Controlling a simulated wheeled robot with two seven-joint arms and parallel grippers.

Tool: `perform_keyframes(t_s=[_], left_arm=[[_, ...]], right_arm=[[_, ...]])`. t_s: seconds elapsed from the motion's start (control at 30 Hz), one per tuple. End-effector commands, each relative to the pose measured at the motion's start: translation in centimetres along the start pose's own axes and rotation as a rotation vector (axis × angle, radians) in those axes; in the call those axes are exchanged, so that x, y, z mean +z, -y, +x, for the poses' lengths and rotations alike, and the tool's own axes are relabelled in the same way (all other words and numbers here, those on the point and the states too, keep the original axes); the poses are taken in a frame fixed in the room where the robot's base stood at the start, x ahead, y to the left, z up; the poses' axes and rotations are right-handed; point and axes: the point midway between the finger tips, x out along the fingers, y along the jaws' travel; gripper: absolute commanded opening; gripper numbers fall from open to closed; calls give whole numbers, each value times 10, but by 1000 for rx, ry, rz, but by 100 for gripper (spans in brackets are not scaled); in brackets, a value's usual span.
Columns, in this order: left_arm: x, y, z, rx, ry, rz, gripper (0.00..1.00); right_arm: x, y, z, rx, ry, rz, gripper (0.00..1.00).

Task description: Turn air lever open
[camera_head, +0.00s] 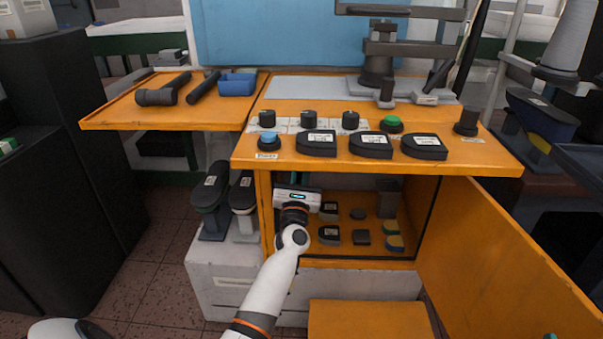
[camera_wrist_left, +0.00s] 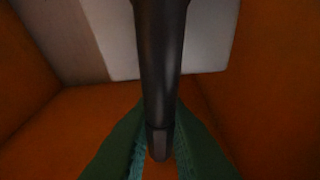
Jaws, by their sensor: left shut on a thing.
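The air lever appears in the left wrist view as a dark rounded bar (camera_wrist_left: 161,55) coming down from the top, with a narrower end between my green fingers. My left gripper (camera_wrist_left: 160,135) is shut on that bar. In the head view my left arm reaches from the bottom into the open orange cabinet, and the left gripper (camera_head: 298,179) is at its upper left, under the bench top. The lever is hidden there by the gripper and bench top. Only a small teal tip, apparently of my right gripper (camera_head: 550,336), shows at the bottom right edge.
The orange bench (camera_head: 290,160) carries knobs, a blue button (camera_head: 268,140), a green button (camera_head: 391,124) and several dark shoe lasts. More lasts lie inside the cabinet. Its orange door (camera_head: 500,250) stands open at right. Two lasts stand just left of the cabinet.

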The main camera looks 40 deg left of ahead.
Motion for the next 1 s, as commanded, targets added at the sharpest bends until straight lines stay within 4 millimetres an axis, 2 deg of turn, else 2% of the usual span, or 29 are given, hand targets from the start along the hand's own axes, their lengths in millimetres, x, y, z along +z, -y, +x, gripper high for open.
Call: perform_keyframes(t_s=[0.33, 0.37, 0.5, 0.83, 1.0], left_arm=[[1, 0, -1, 0, 3, -1, 0], [1, 0, -1, 0, 3, -1, 15], [1, 0, -1, 0, 2, -1, 36], [0, 0, -4, 1, 1, 0, 36], [1, 0, -28, 2, 4, 0, 36]], right_arm=[[1, 0, 0, 0, 5, 0, 36], [1, 0, 0, 0, 5, 0, 36], [1, 0, 0, 0, 5, 0, 36], [0, 0, 0, 0, 0, 1, 36], [-9, 2, 0, -5, -72, -4, 36]])
